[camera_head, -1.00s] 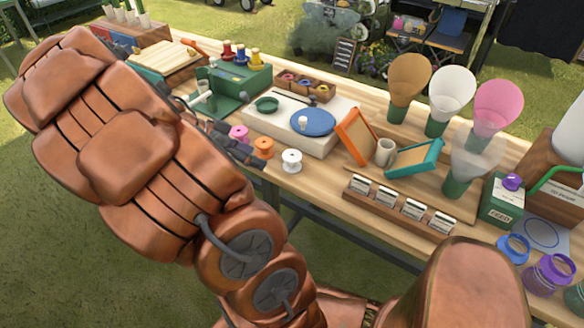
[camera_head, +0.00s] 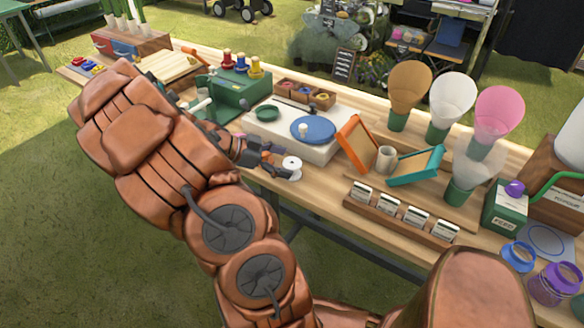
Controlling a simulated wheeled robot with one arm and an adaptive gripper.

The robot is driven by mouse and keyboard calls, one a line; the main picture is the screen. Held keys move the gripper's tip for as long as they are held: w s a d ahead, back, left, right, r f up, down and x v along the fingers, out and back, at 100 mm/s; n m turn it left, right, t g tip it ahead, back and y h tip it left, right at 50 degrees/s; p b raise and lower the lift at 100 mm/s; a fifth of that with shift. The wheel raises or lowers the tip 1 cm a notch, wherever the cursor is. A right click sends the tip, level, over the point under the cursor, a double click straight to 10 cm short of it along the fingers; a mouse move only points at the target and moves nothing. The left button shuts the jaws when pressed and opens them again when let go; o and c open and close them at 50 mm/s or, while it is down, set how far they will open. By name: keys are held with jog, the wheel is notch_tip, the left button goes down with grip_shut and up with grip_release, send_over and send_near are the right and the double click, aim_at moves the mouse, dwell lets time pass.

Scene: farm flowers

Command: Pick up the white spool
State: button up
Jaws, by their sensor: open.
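The white spool (camera_head: 292,166) stands upright near the front edge of the wooden table, in front of the cream board with the blue disc. My gripper (camera_head: 278,166) is just left of the spool, its dark fingers reaching toward it. The fingers are small in view, and I cannot tell whether they touch the spool or lie around it. The gripper is open. My copper arm covers the table to the left, and the pink and orange spools are hidden behind the arm and gripper.
A cream board (camera_head: 335,132) with a blue disc (camera_head: 313,127) lies behind the spool. An orange frame (camera_head: 358,145) leans to the right, near a beige cup (camera_head: 385,159). A wooden rack of labelled packets (camera_head: 389,205) stands at the front right. Bare table lies between spool and rack.

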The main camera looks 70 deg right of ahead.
aim_at(288, 163)
jog(key=shift+x, duration=1.5)
jog(key=c, duration=1.2)
jog(key=shift+r, duration=0.15)
